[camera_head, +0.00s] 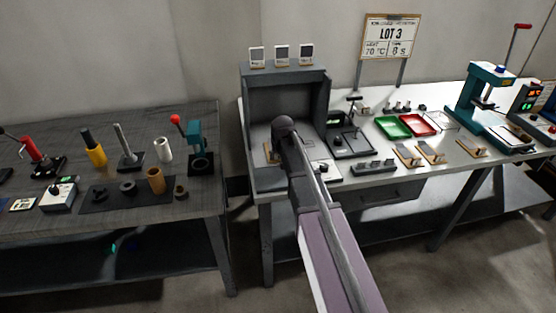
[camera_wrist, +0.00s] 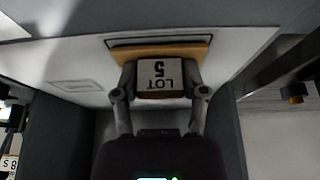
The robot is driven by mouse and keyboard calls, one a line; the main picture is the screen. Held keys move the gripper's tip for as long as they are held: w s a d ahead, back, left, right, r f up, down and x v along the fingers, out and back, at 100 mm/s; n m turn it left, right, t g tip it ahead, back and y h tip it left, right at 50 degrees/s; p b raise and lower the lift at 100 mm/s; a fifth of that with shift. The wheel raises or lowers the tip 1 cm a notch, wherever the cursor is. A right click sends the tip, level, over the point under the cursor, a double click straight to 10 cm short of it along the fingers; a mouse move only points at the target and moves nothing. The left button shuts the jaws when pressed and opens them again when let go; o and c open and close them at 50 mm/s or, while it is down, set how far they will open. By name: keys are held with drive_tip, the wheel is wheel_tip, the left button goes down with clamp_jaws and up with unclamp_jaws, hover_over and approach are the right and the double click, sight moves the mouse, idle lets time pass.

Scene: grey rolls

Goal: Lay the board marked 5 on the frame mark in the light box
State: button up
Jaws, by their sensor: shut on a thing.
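My gripper (camera_wrist: 160,92) is shut on the near end of a tan board, the board marked 5 (camera_wrist: 160,51), whose white label reads "LOT 5" upside down in the wrist view.
The box's side walls stand close on both sides. Three small cards (camera_head: 281,54) stand on its top. Right of it are a green tray (camera_head: 391,127), a red tray (camera_head: 417,124), more tan boards (camera_head: 432,154) and a teal press (camera_head: 478,95). A dark bench (camera_head: 110,213) is left.

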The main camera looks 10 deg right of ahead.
drive_tip(key=shift+f, duration=0.25)
drive_tip(key=o, duration=1.1)
drive_tip(key=shift+o, duration=0.2)
drive_tip(key=shift+r, duration=0.15)
drive_tip(key=p+v, duration=1.1)
drive_tip(key=v, duration=0.1)
idle(0.6)
drive_tip(key=s+f+g, duration=0.1)
drive_tip(key=s+g, duration=0.3)
drive_tip(key=s, duration=2)
drive_tip(key=shift+s+f+g, duration=0.2)
drive_tip(key=shift+s+g, duration=0.05)
drive_tip(key=shift+g, duration=0.05)
